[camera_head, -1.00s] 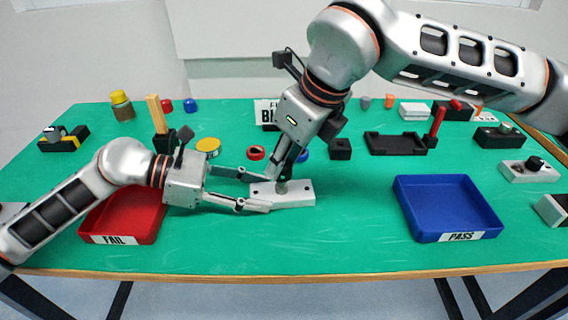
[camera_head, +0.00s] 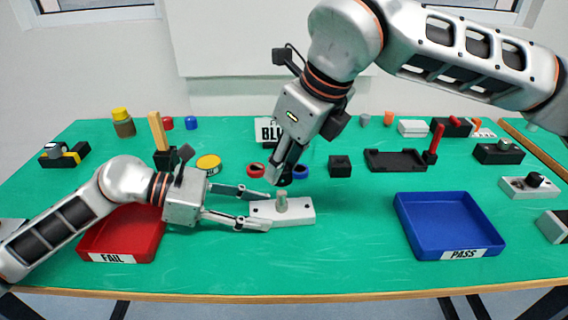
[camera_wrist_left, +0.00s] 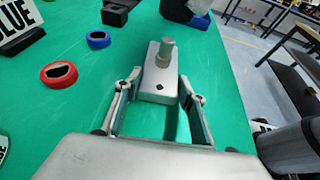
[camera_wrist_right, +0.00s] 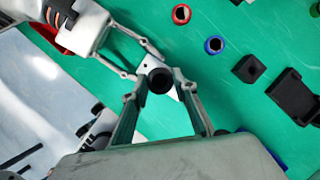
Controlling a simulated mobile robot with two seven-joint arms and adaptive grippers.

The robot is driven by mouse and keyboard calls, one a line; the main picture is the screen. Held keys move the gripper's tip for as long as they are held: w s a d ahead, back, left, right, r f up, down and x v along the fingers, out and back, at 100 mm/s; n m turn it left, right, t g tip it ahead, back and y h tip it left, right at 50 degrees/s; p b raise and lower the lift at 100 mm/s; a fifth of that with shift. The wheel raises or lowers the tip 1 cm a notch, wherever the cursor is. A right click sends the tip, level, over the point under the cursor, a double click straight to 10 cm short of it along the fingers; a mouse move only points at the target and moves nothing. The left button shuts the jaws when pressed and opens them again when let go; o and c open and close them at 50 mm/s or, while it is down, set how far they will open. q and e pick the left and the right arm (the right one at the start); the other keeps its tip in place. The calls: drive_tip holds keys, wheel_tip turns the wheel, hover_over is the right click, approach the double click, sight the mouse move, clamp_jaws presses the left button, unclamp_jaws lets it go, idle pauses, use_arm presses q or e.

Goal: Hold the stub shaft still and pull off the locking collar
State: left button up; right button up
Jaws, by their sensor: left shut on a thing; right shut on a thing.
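The stub shaft (camera_head: 282,203) is a short grey-beige post standing upright on a white block (camera_head: 302,216). In the left wrist view the shaft (camera_wrist_left: 166,52) is bare. My left gripper (camera_head: 268,208) is shut on the near end of the block, one finger along each side; the block also shows in the left wrist view (camera_wrist_left: 160,90). The locking collar (camera_wrist_right: 160,80) is a dark round piece between the fingertips of my right gripper (camera_wrist_right: 158,88), which is shut on it. In the head view, the right gripper (camera_head: 280,178) is above and behind the shaft, apart from it.
A red FAIL tray (camera_head: 120,257) is at front left and a blue PASS tray (camera_head: 462,254) at front right. A red ring (camera_head: 256,170) and a blue ring (camera_head: 301,172) lie behind the block. Several fixtures line the back and right. The green table's front middle is clear.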

use_arm(q)
drive_tip(key=o, duration=1.4)
drive_tip(key=shift+f, duration=0.4)
drive_tip(key=shift+r, duration=0.1)
drive_tip(key=shift+r, duration=0.2)
